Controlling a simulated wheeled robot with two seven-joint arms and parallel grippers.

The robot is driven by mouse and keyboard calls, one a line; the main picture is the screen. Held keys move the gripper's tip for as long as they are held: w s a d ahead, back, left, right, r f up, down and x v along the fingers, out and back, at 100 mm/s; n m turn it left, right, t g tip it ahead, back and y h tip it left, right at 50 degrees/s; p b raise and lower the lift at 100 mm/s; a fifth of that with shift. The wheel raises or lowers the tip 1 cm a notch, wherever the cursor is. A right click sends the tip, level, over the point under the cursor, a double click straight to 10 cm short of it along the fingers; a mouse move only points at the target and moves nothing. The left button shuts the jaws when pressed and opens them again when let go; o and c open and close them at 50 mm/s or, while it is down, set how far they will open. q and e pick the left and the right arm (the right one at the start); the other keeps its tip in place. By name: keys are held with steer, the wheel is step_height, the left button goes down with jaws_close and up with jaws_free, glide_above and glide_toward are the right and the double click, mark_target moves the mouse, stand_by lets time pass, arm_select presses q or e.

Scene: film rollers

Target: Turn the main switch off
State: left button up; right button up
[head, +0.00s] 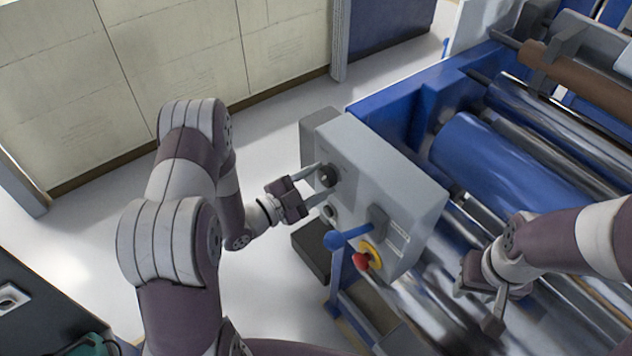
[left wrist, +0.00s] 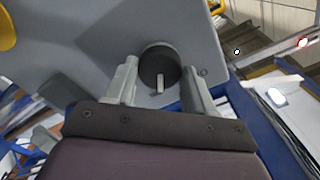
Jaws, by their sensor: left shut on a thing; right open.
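The main switch is a round black knob (head: 327,176) on the face of the grey control box (head: 385,160). In the left wrist view the knob (left wrist: 159,68) shows a pale marker bar at its lower edge. My left gripper (head: 316,180) is at the knob, one finger on each side of it, shut on it. The fingers also show in the left wrist view (left wrist: 158,85). My right gripper (head: 488,305) is open and empty over the rollers at the right.
A red stop button (head: 361,261) on a yellow base and a blue ball-ended lever (head: 334,240) sit low on the box. A blue roller (head: 500,165) and metal rollers lie to the right. Pale cabinets (head: 170,60) stand behind clear floor.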

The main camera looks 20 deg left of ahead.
arm_select(q)
steer(key=n, duration=0.2)
steer(key=shift+n+b, duration=0.3)
steer(key=n, duration=0.3)
steer(key=shift+w+r+n, duration=0.1)
steer(key=shift+r+n, duration=0.05)
steer(key=shift+n, duration=0.15)
steer(key=n, duration=0.6)
steer(key=shift+a+r, duration=0.1)
steer(key=shift+r, duration=0.05)
steer(key=shift+n, duration=0.3)
steer(key=o, duration=1.1)
steer(key=shift+c, duration=0.2)
